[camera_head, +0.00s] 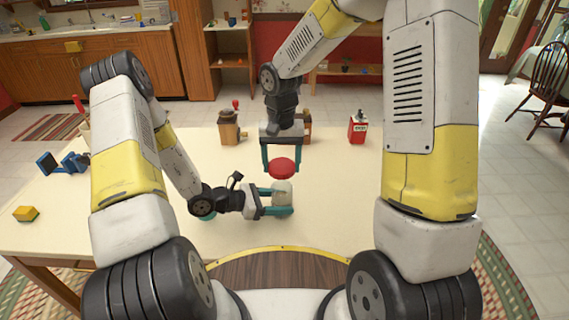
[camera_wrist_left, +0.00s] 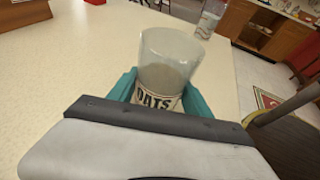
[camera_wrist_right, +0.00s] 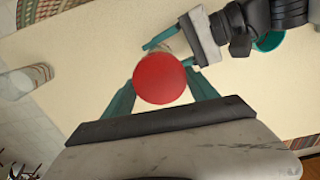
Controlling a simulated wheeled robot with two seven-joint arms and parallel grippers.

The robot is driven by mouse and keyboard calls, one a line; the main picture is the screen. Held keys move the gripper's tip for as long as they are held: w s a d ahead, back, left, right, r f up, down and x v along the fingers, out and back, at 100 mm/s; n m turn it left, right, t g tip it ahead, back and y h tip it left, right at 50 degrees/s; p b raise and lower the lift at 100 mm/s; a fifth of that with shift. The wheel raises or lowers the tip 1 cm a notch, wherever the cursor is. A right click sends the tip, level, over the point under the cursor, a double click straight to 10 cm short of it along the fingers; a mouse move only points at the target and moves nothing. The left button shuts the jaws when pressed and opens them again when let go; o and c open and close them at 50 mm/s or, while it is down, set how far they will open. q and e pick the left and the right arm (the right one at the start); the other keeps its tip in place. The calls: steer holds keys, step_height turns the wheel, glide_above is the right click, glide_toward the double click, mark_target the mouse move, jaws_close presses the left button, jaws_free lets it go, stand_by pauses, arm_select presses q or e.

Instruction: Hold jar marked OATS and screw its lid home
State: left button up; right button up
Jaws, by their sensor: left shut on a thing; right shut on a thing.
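The clear jar (camera_head: 283,188) lettered OATS stands upright between the fingers of my left gripper (camera_head: 284,202), which is shut on it. In the left wrist view the jar (camera_wrist_left: 168,65) has pale contents low down and an uncovered rim. My right gripper (camera_head: 281,172) points down and is shut on the round red lid (camera_head: 281,166). The lid is above the jar and roughly over it; the gap is hard to judge. In the right wrist view the lid (camera_wrist_right: 160,78) sits between the fingertips and hides most of the jar.
A wooden grinder (camera_head: 229,128) and a red tin (camera_head: 357,130) stand toward the table's back. A blue object (camera_head: 62,162) and a yellow block (camera_head: 26,213) are at left.

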mark_target(282, 179)
steer(key=shift+f, duration=0.1)
steer(key=shift+f, duration=2.2)
steer(key=shift+f, duration=0.65)
stand_by(0.8)
stand_by(0.3)
steer(key=o, duration=1.6)
steer(key=shift+c, duration=0.2)
steer(key=shift+r, duration=3.5)
